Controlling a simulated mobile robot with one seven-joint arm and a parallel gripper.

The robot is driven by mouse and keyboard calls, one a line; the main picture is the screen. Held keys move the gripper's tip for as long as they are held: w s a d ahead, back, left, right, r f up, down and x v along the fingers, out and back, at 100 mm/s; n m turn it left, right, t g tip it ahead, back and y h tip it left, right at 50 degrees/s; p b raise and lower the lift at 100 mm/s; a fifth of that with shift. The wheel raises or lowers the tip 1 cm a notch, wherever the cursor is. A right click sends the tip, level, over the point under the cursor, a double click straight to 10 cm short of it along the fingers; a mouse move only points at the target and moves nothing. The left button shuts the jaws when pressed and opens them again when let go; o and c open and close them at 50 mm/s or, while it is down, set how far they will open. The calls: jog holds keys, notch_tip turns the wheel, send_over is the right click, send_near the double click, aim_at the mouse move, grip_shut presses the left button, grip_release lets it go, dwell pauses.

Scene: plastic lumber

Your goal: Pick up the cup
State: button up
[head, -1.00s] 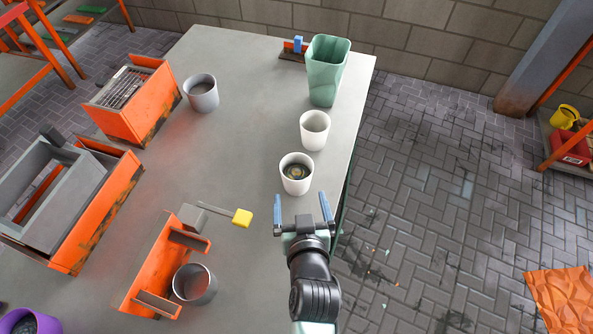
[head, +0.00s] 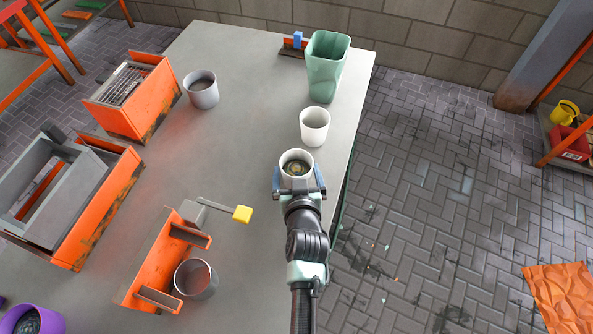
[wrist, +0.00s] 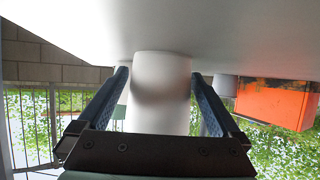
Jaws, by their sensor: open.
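A white cup (head: 296,161) with a dark round patch inside stands upright near the right edge of the table. A second white cup (head: 314,127), plain inside, stands just behind it. My gripper (head: 299,178) is open, with its blue fingers on either side of the nearer cup. The cup's near lower part is hidden by my gripper in the head view.
A green bin (head: 326,70) stands at the back right of the grey table (head: 245,110). A grey cup (head: 201,90), an orange box (head: 135,100), an orange bracket (head: 160,265) and a yellow-ended tool (head: 242,214) lie to the left. The table's right edge is close.

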jog(key=shift+c, duration=0.3)
jog(key=c, duration=1.2)
jog(key=shift+r, duration=0.1)
